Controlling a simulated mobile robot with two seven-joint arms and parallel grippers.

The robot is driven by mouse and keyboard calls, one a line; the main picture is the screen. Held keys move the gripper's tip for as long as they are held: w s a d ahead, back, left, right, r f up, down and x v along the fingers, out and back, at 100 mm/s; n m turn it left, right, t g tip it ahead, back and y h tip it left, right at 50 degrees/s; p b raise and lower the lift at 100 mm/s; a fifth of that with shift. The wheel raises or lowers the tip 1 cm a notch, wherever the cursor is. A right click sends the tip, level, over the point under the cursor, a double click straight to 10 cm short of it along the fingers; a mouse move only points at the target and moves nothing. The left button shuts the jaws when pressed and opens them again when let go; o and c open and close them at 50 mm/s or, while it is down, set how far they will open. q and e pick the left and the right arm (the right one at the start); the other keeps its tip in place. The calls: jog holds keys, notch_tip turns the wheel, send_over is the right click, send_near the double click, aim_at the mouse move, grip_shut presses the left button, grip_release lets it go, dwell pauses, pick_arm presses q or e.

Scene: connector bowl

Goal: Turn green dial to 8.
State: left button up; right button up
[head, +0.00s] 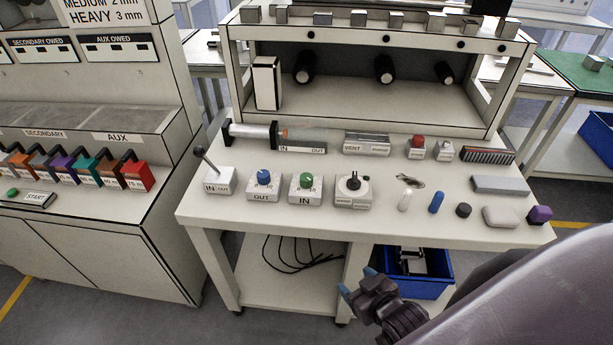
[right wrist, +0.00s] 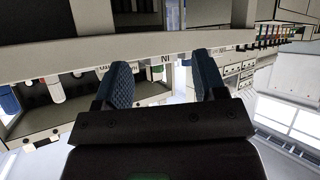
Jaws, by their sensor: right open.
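The green dial (head: 306,182) sits on top of a white box labelled IN, on the front row of the white bench. A blue dial (head: 263,177) on a box labelled OUT stands just left of it. The number the green dial points to is too small to read. My right gripper (head: 357,283) is below and in front of the bench's front edge, apart from the dial. In the right wrist view its two blue-padded fingers (right wrist: 160,85) are spread with nothing between them. My left gripper is not in view.
A lever box (head: 219,181) stands left of the dials, and a box with a black knob (head: 352,190) stands right. Loose small parts, among them a blue cylinder (head: 436,202), lie further right. A blue bin (head: 412,285) sits under the bench. The bench's front edge lies between my right gripper and the dials.

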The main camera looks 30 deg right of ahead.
jog(key=w+a+r+n+y, duration=0.1)
jog(key=w+a+r+n, duration=0.15)
jog(key=w+r, duration=0.7)
jog(key=w+a+r+n+y+p, duration=0.1)
jog(key=w+a+r+n+y, duration=0.3)
jog(key=w, duration=1)
jog(key=w+r+n+h, duration=0.1)
jog(key=w+r, duration=0.8)
jog(key=w, duration=0.2)
jog(key=n+g+h, duration=0.3)
jog(key=g+h, duration=0.1)
jog(key=g, duration=0.8)
send_over(307, 177)
notch_tip(307, 177, down, 5)
notch_tip(307, 177, down, 11)
jog(key=shift+w+r+b, duration=0.1)
jog(key=shift+r+b, duration=0.05)
jog(key=shift+b, duration=0.3)
jog(key=shift+c, duration=0.4)
